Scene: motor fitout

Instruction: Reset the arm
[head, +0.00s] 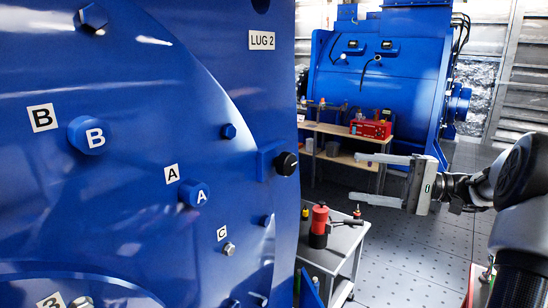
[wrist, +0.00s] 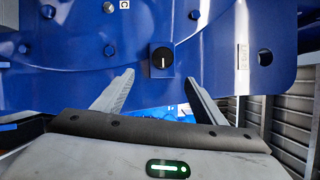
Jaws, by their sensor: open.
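My gripper (head: 378,180) is at the right in the head view, held out level with its fingers pointing left toward the big blue motor housing (head: 140,190). The two fingers are spread apart with nothing between them. In the wrist view my gripper (wrist: 158,88) also shows open and empty, with a gap between the fingertips and the blue housing (wrist: 215,50). A black knob (wrist: 162,62) with a white line shows just beyond the fingertips in that view. The same black knob (head: 286,163) is on the housing's right edge in the head view.
Labelled plugs B (head: 87,135) and A (head: 194,194) and a bolt by label C (head: 229,248) sit on the housing. A small grey cart (head: 340,245) carries a red and black tool (head: 319,226). A wooden bench (head: 345,160) and another blue motor (head: 390,70) stand behind. Open floor lies right of the cart.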

